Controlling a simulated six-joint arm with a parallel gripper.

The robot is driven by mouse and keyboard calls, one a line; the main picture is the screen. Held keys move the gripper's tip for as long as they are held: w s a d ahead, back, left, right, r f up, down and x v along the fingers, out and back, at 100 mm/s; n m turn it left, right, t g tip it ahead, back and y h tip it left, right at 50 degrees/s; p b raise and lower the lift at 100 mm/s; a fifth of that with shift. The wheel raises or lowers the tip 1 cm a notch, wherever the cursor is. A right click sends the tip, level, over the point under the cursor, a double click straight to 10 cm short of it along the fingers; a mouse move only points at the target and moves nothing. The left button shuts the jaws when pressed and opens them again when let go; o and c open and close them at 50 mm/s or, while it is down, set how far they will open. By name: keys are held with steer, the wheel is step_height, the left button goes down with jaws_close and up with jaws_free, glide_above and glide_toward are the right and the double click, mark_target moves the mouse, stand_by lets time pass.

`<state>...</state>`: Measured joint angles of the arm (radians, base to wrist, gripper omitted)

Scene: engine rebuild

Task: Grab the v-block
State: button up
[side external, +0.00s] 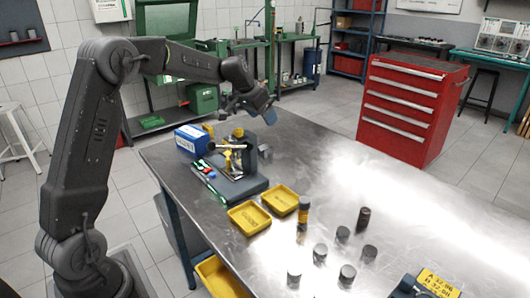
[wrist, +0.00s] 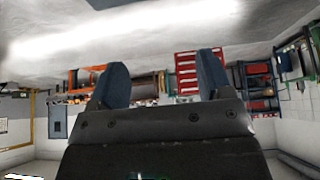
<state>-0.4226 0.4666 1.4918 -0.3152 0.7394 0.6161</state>
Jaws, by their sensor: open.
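My gripper (side external: 262,112) is raised above the far left part of the metal bench, over the cluster of parts there. In the wrist view my gripper (wrist: 162,82) shows two blue fingers spread apart with nothing between them. A small grey block (side external: 265,152) sits on the bench beside a dark fixture and below my gripper; it may be the v-block, but it is too small to tell. No v-block can be made out in the wrist view, which faces the room.
A dark fixture (side external: 243,186) with yellow and metal parts stands beside a blue box (side external: 190,140). Two yellow trays (side external: 249,218) and several dark cylinders (side external: 342,234) are nearer the front. The bench's right middle is clear. A red tool cabinet (side external: 408,105) stands behind.

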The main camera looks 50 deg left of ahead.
steer(key=w+a+f, duration=0.3)
steer(key=a+f, duration=0.2)
glide_toward(265, 147)
steer(key=w+f, duration=0.1)
steer(key=w, duration=0.1)
steer(key=shift+s+d+f, duration=0.15)
steer(key=shift+d+f, duration=0.3)
steer(key=shift+f, duration=0.1)
steer(key=x, duration=0.6)
steer(key=shift+s+f, duration=0.2)
steer(key=shift+f, duration=0.35)
steer(key=shift+a+r, duration=0.1)
steer(key=c, duration=1.2)
